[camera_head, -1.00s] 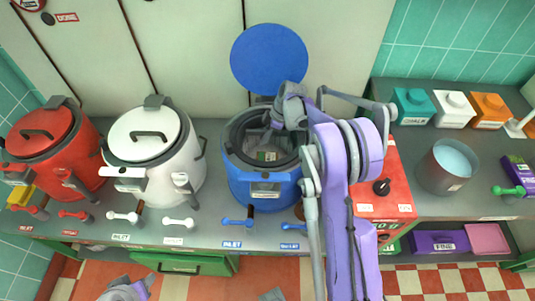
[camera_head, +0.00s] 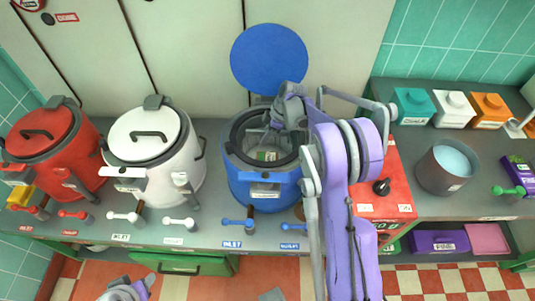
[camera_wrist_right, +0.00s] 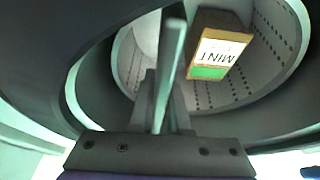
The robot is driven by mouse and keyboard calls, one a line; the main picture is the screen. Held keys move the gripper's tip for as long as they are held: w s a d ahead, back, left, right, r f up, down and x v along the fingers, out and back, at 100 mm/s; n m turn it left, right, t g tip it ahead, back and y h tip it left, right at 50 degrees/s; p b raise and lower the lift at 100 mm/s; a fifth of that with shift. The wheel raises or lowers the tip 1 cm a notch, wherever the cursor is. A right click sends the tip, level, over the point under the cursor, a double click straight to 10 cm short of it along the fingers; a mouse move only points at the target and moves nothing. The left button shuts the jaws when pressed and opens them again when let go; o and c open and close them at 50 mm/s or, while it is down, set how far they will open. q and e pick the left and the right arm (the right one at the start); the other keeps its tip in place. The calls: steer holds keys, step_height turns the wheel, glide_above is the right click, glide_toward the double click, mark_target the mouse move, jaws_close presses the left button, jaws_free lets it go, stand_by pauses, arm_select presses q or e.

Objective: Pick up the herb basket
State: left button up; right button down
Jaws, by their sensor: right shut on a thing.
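The herb basket is a pale, perforated round basket (camera_wrist_right: 282,62) inside the open blue kettle (camera_head: 262,188). A box labelled MINT (camera_wrist_right: 219,47) lies in it, and it shows small in the head view (camera_head: 267,156). My right gripper (camera_head: 275,124) reaches down into the kettle's mouth from the right. In the right wrist view my right gripper (camera_wrist_right: 165,95) is shut on a thin upright bar, apparently the basket's handle. The basket is still within the kettle's rim. A part of my left arm shows at the bottom left edge; its fingers are not clear.
The blue lid (camera_head: 269,59) stands raised behind the kettle. A white kettle (camera_head: 152,160) and a red kettle (camera_head: 55,140) stand to the left, lids shut. A red unit with a black knob (camera_head: 382,187) and a grey pot (camera_head: 447,167) stand to the right. Inlet and outlet valves line the front.

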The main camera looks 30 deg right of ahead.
steer(key=shift+r, duration=0.1)
stand_by(0.4)
arm_select(q)
steer(key=w+r+t+p, duration=0.1)
steer(key=w+r+p, duration=0.4)
steer(key=r+p, duration=0.3)
steer(key=shift+r+p, duration=0.3)
steer(key=shift+r, duration=1.75)
arm_select(e)
step_height(320, 180, up, 37)
arm_select(q)
steer(key=shift+w, duration=0.1)
steer(key=shift+s, duration=0.2)
arm_select(e)
steer(key=shift+s, duration=0.1)
